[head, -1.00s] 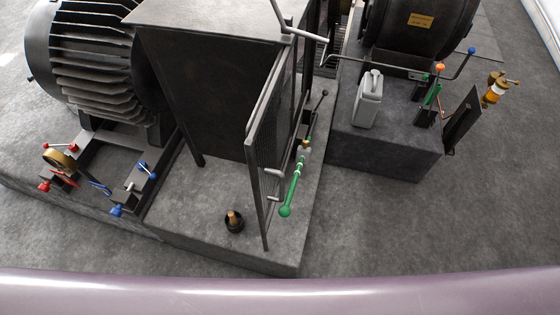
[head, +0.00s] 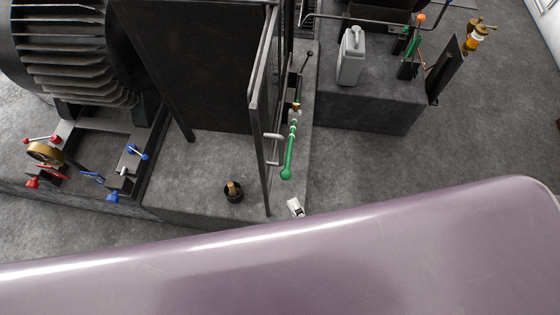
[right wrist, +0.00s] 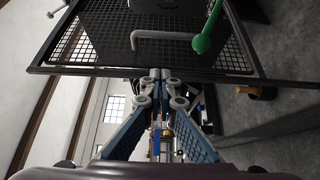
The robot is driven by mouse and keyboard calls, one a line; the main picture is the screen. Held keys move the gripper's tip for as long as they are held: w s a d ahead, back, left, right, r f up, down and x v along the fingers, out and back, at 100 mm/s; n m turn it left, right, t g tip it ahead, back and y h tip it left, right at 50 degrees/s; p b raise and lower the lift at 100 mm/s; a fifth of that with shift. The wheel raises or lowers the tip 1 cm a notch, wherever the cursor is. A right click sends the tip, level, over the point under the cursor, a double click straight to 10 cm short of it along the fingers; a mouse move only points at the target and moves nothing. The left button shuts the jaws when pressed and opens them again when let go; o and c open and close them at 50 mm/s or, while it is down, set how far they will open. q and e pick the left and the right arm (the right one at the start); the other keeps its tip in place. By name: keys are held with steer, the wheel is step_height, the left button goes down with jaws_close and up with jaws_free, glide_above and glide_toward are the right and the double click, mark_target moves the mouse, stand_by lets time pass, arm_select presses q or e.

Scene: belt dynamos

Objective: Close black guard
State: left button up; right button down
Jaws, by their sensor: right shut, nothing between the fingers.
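The black guard (head: 254,98) is a dark framed mesh panel standing open beside the large dark box, seen nearly edge-on in the head view. It has a grey bar handle (head: 273,136). In the right wrist view the guard's mesh (right wrist: 112,42) and frame fill the top, with the handle (right wrist: 165,36) across it. My right gripper (head: 296,207) shows as a small pale piece just right of the guard's lower end. In the right wrist view its fingers (right wrist: 160,76) are together and empty, close to the frame's lower bar; contact is unclear. My left gripper is out of view.
A green lever (head: 289,155) stands right beside the guard. A black cup with a brown knob (head: 233,190) sits on the plinth. A grey jerrycan (head: 351,56) stands on the right block. Bare floor lies at right.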

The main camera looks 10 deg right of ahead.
steer(key=x, duration=0.4)
steer(key=d+p+x, duration=0.1)
steer(key=x, duration=0.3)
steer(key=d+p+x, duration=0.1)
steer(key=x, duration=0.3)
steer(key=shift+w+d, duration=0.1)
steer(key=shift+w, duration=0.25)
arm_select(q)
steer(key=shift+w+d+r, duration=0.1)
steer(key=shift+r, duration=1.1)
arm_select(e)
steer(key=shift+w+d+f, duration=0.1)
steer(key=shift+w+d, duration=0.15)
steer(key=shift+w, duration=0.1)
steer(key=shift+w, duration=0.1)
